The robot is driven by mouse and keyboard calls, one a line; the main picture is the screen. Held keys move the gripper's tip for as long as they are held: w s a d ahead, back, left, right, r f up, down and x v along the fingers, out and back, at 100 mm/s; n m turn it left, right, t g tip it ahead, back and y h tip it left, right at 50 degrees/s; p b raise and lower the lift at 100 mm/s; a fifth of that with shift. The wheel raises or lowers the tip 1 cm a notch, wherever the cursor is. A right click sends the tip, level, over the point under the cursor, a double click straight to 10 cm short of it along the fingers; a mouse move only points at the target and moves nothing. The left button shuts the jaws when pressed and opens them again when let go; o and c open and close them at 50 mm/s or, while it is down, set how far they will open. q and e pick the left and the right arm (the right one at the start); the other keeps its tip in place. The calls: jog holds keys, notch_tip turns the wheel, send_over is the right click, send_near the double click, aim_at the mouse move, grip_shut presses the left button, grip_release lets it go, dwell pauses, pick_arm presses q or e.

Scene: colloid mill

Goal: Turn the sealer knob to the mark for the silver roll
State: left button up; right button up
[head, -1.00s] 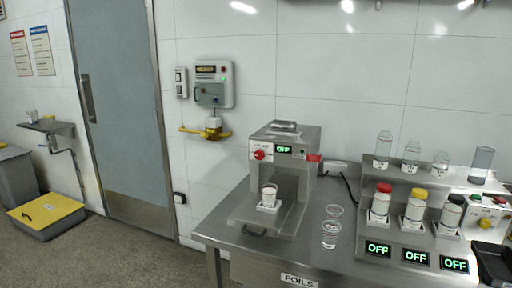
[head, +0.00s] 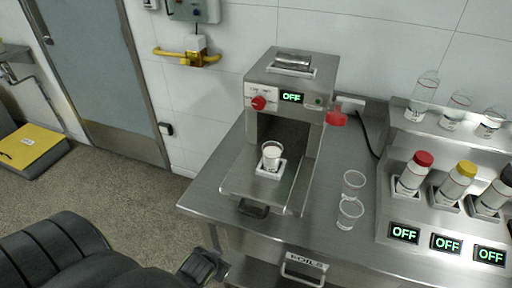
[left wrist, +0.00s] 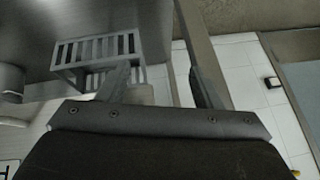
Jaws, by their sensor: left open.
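The sealer (head: 325,80) is a steel machine on the table with a lit display reading OFF. Its red knob (head: 258,103) is on the front panel, left of the display; small marks sit above it, too small to read. A silver roll (head: 293,61) lies on top of the sealer. A cup (head: 271,156) stands upright on its tray. My left gripper (head: 203,266) is low in front of the table, well below and left of the knob. In the left wrist view, its fingers (left wrist: 165,88) are apart with nothing seen held. My right gripper is not in view.
A red handle (head: 336,118) sticks out from the sealer's right side. Two clear cups (head: 350,212) stand right of it. Several bottles (head: 413,174) stand in a rack farther right. A drawer handle (head: 303,270) is on the table's front.

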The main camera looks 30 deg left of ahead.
aim_at(258, 104)
pick_arm(q)
jog(key=r, duration=0.6)
jog(key=w+r+t+p, duration=0.1)
jog(key=r, duration=0.6)
jog(key=r+t+p, duration=0.1)
jog(key=r, duration=0.5)
jog(key=shift+w+d+r+n+y, duration=0.1)
jog(key=shift+w+r+n+y, duration=0.1)
jog(key=shift+n+y, duration=0.15)
jog(key=w+r+t+y, duration=0.1)
jog(key=w+r+t, duration=0.45)
jog(key=r, duration=0.35)
jog(key=w+r+t+y, duration=0.1)
jog(key=w+r+t, duration=0.4)
jog(key=r, duration=0.5)
jog(key=shift+g, duration=0.45)
jog(key=p+x, duration=0.1)
jog(key=x, duration=0.4)
jog(key=p+x, duration=0.1)
jog(key=x, duration=0.5)
jog(key=p+x, duration=0.2)
jog(key=x, duration=0.4)
jog(key=shift+w+d+f, duration=0.2)
jog(key=shift+w+f, duration=0.1)
jog(key=shift+c, duration=0.2)
jog(key=c, duration=0.9)
